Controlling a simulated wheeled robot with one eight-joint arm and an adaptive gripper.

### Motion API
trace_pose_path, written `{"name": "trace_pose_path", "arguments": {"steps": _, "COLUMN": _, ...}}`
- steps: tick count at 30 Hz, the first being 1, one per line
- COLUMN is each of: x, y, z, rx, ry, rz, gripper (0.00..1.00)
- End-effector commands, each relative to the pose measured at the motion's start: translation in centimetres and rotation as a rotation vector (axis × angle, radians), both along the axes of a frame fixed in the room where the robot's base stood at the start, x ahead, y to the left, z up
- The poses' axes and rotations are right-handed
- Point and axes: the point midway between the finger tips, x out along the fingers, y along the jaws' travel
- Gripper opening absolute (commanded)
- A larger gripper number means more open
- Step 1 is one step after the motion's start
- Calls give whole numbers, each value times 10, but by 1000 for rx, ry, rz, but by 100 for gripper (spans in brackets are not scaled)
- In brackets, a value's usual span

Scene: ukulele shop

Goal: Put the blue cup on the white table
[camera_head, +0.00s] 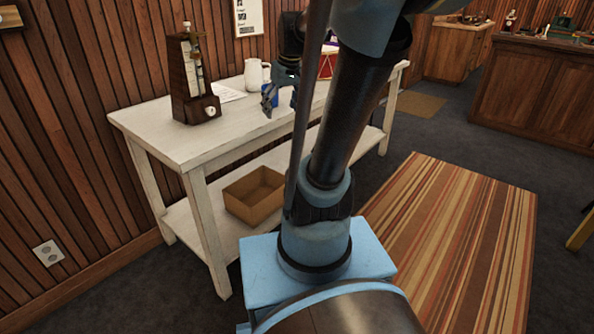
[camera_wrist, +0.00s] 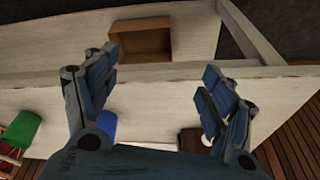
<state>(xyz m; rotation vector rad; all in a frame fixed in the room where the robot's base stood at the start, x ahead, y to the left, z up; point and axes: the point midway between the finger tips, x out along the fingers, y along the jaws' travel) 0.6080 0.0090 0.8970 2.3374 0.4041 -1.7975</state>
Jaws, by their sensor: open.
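The blue cup (camera_head: 271,89) is on the white table (camera_head: 165,130), mostly hidden behind my gripper in the head view. In the wrist view a bright blue part of the cup (camera_wrist: 106,126) shows beside the base of the left finger. My gripper (camera_head: 280,100) is over the table's front side, near the cup. In the wrist view my gripper (camera_wrist: 160,65) has its fingers spread wide, with nothing between the fingertips. Whether a finger touches the cup cannot be told.
A metronome (camera_head: 191,85) and a white pitcher (camera_head: 256,75) stand left of my gripper, with a paper sheet (camera_head: 227,93) between. A red drum (camera_head: 326,65) is to the right. An open cardboard box (camera_head: 254,200) sits on the lower shelf. A green thing (camera_wrist: 22,128) shows in the wrist view.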

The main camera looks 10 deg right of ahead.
Motion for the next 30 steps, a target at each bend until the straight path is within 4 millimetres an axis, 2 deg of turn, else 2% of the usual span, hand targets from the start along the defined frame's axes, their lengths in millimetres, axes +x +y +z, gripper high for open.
{"name": "trace_pose_path", "arguments": {"steps": 1, "x": -19, "y": 1, "z": -10, "rx": -4, "ry": 7, "rz": -20, "gripper": 76}}
{"name": "trace_pose_path", "arguments": {"steps": 6, "x": -71, "y": 1, "z": -41, "rx": -16, "ry": 28, "rz": -99, "gripper": 76}}
{"name": "trace_pose_path", "arguments": {"steps": 12, "x": -127, "y": -2, "z": -84, "rx": -33, "ry": 47, "rz": -193, "gripper": 76}}
{"name": "trace_pose_path", "arguments": {"steps": 15, "x": -149, "y": -4, "z": -104, "rx": -41, "ry": 54, "rz": -234, "gripper": 76}}
{"name": "trace_pose_path", "arguments": {"steps": 21, "x": -173, "y": -8, "z": -129, "rx": -50, "ry": 61, "rz": -285, "gripper": 76}}
{"name": "trace_pose_path", "arguments": {"steps": 30, "x": -177, "y": -9, "z": -133, "rx": -51, "ry": 63, "rz": -296, "gripper": 76}}
